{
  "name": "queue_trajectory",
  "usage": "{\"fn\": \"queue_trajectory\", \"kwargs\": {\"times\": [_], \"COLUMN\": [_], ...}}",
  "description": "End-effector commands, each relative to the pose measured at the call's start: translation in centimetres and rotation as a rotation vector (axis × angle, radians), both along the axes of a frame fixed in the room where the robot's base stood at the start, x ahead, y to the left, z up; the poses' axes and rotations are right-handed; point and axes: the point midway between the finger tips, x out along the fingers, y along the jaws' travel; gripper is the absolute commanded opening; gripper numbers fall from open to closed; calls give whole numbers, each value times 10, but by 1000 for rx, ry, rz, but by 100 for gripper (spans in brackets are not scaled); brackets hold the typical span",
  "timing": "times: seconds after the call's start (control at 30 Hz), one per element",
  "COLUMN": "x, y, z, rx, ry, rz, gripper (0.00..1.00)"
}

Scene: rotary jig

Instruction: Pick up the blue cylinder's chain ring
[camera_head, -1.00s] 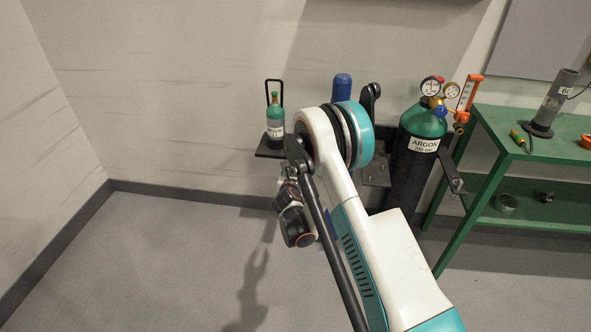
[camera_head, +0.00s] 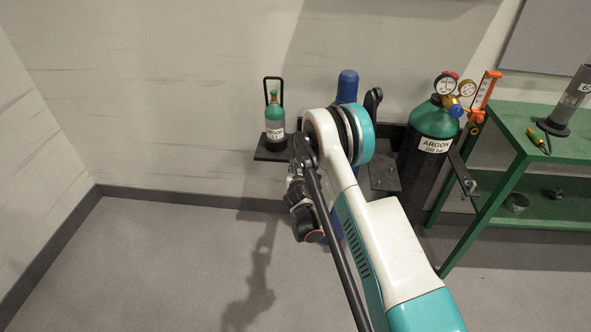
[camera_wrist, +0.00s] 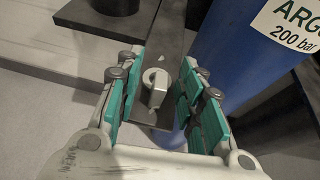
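The blue cylinder (camera_head: 347,86) stands against the wall in the head view, mostly hidden behind my arm. In the wrist view the blue cylinder (camera_wrist: 232,50) fills the right side, with a white "ARGON 200 bar" label. A small grey ring-like piece (camera_wrist: 156,86), seemingly the chain ring, is at the end of a dark flat bar (camera_wrist: 165,45). My gripper (camera_wrist: 165,72) is open, with teal-padded fingers on either side of the bar and the grey piece. I cannot tell whether the pads touch either. The fingers are hidden in the head view.
A small green-topped cylinder (camera_head: 275,122) stands on a dark wall bracket (camera_head: 268,155) at left. A dark argon cylinder with a green top (camera_head: 432,120) and gauges stands at right. A green table (camera_head: 517,118) is beside it. The left floor is clear.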

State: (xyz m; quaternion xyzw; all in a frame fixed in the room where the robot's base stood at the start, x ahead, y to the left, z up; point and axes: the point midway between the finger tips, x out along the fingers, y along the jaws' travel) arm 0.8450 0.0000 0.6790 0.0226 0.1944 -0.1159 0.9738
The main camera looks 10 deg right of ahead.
Motion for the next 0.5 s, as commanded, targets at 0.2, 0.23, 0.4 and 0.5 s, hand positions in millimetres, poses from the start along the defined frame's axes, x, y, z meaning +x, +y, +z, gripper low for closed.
{"fn": "queue_trajectory", "kwargs": {"times": [0.2,0.23,0.4,0.5], "x": [0,0,0,0], "y": [-2,-2,-2,-2], "z": [-2,-2,-2,-2], "rx": [0,0,0,1], "ry": [0,0,0,1], "rz": [1,1,1,1], "gripper": [35,35,0,0]}}
